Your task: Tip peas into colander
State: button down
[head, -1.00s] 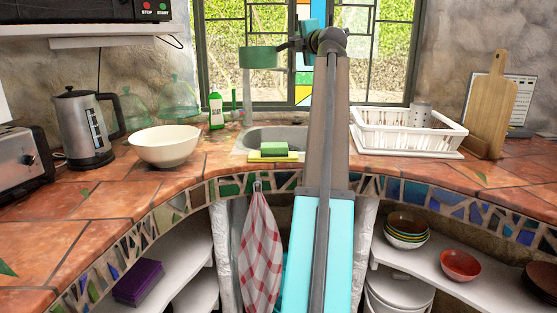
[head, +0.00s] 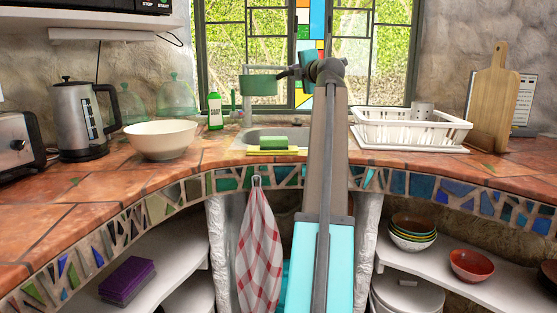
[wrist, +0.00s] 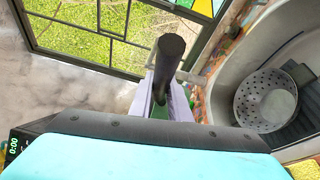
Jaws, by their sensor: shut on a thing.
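A green pan (head: 260,85) is up in front of the window, above the sink area and upright as far as I can tell. My gripper (head: 288,73) is at its right side and shut on its handle. In the wrist view a dark handle (wrist: 170,60) stands between the pale fingers of my gripper (wrist: 160,105), with a bit of green behind. A grey perforated colander (wrist: 249,112) sits in the sink (wrist: 225,85), to the right of the gripper in that view. The pan's inside is hidden, and I see no peas.
A white bowl (head: 162,140) and kettle (head: 80,122) stand on the counter at left. A green sponge (head: 274,142) lies at the sink's front edge. A green soap bottle (head: 215,110) stands behind. A white dish rack (head: 410,130) and cutting board (head: 492,100) are at right.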

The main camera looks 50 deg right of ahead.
notch_tip(320, 180, down, 15)
jog(key=b, duration=0.6)
jog(key=shift+r, duration=0.2)
jog(key=shift+s+r+p, duration=0.1)
jog(key=shift+r+p, duration=0.1)
jog(key=shift+p, duration=0.35)
jog(key=shift+d+r+m+g+p, duration=0.1)
jog(key=shift+m+g+p, duration=0.2)
jog(key=shift+m+p, duration=1.45)
jog(key=shift+d+m+g+y+p, duration=0.25)
jog(key=shift+g+y+p, duration=0.45)
jog(key=shift+p, duration=3.65)
jog(key=shift+d+f+m+y+p, duration=0.15)
jog(key=shift+m+y+p, duration=0.25)
jog(key=shift+p, duration=1)
jog(key=shift+f+m+y+p, duration=0.15)
jog(key=shift+m+y+p, duration=0.25)
jog(key=shift+p, duration=0.95)
jog(key=shift+d+f+m+p, duration=0.15)
jog(key=shift+m+p, duration=0.25)
jog(key=shift+p, duration=0.45)
jog(key=shift+f, duration=0.15)
